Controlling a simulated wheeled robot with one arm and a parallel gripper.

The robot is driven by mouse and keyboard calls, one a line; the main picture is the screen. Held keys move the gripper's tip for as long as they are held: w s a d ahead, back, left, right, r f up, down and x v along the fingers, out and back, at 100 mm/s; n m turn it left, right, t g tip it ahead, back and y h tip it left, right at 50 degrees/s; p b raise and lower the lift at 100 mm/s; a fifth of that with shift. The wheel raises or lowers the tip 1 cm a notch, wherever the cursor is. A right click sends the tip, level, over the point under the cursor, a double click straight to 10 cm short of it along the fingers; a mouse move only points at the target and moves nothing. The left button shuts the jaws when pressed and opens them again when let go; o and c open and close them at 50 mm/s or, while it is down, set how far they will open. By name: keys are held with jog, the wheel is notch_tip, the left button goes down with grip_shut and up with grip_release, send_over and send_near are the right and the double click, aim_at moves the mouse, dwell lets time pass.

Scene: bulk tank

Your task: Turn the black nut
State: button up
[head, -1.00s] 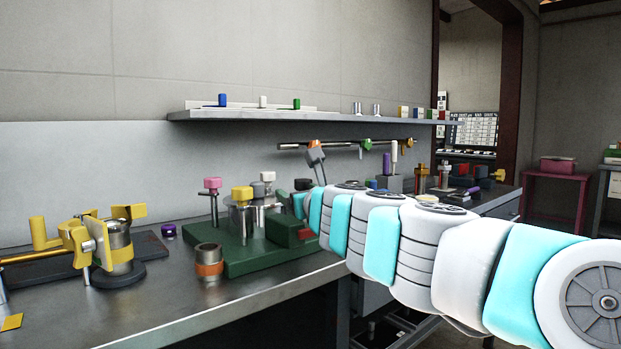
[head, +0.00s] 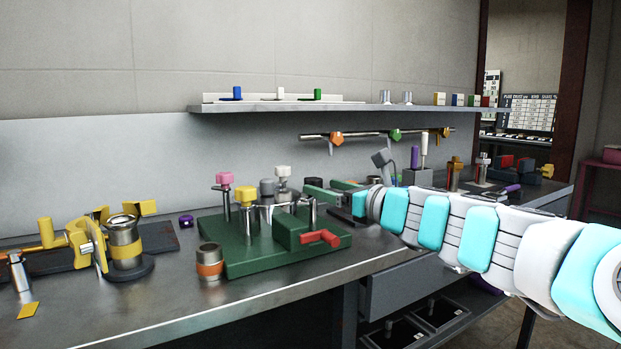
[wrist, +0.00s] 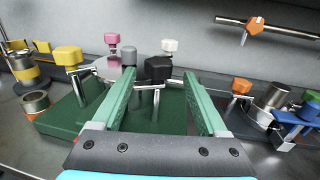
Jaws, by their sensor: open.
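The black nut (wrist: 158,68) is a dark block on top of a silver post with a crossbar, on the green base (wrist: 60,122). In the wrist view it appears between the two green fingers of my gripper (wrist: 159,76), which are open, with a gap on either side. I cannot tell whether the fingertips reach its depth. In the head view the black nut (head: 314,183) shows small and dark beside my open fingers.
Close by stand posts with yellow (wrist: 68,58), grey (wrist: 128,56), pink (wrist: 114,38) and white (wrist: 169,45) nuts. A red lever (head: 320,238) sits on the base's front. An orange-banded cup (head: 209,262) stands left; an orange-topped fitting (wrist: 240,86) is right.

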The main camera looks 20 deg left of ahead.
jog(key=x, duration=0.7)
jog(key=shift+a, duration=0.2)
jog(key=shift+c, duration=0.3)
grip_shut()
